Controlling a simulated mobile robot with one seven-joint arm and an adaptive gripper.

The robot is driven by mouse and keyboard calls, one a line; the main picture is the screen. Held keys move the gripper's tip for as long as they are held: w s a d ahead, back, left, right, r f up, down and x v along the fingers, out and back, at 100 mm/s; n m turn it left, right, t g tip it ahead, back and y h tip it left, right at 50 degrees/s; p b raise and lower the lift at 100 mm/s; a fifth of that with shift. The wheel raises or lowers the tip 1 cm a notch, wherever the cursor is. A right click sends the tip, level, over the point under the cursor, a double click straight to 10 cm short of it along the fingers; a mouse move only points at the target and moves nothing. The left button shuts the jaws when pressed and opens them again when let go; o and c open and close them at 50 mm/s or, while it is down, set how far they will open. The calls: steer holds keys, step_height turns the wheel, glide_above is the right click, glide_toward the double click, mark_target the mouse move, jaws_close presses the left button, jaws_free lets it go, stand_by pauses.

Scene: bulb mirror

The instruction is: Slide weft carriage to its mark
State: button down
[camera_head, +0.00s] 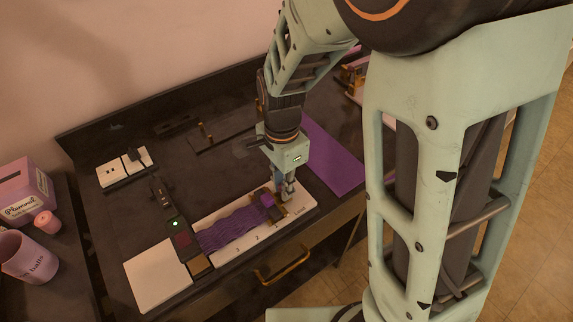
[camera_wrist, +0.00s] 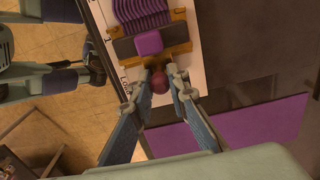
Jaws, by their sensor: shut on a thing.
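The weft carriage (camera_wrist: 148,43) is a dark crossbar with a purple block and brass-coloured side pieces. In the head view the carriage (camera_head: 267,201) sits at the right end of the purple weft threads (camera_head: 235,228), on a white board (camera_head: 302,208) marked with numbers and "Load". In the wrist view the carriage lies between the "1" and "Load" labels. A dark red knob (camera_wrist: 159,82) sticks out from the carriage's near side. My gripper (camera_wrist: 160,80) is shut on this knob, with a fingertip on each side. In the head view my gripper (camera_head: 286,190) partly hides the carriage's right side.
A control strip (camera_head: 182,240) with a green light stands left of the threads, beside a blank white plate (camera_head: 158,274). A purple sheet (camera_head: 333,160) lies right of my gripper. A brass drawer handle (camera_head: 284,268) is on the front. A mug (camera_head: 30,258) stands far left.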

mark_target(268, 197)
steer(key=shift+s+a+p, duration=0.35)
steer(key=shift+s+a, duration=0.25)
steer(key=shift+a, duration=0.25)
steer(key=shift+s+a+p, duration=0.3)
steer(key=shift+s+a, duration=0.25)
steer(key=shift+a, duration=0.3)
steer(key=c, duration=1.6)
jaws_free()
step_height(268, 197, up, 7)
steer(key=p, duration=0.6)
steer(key=shift+r+p, duration=0.1)
steer(key=shift+p, duration=0.25)
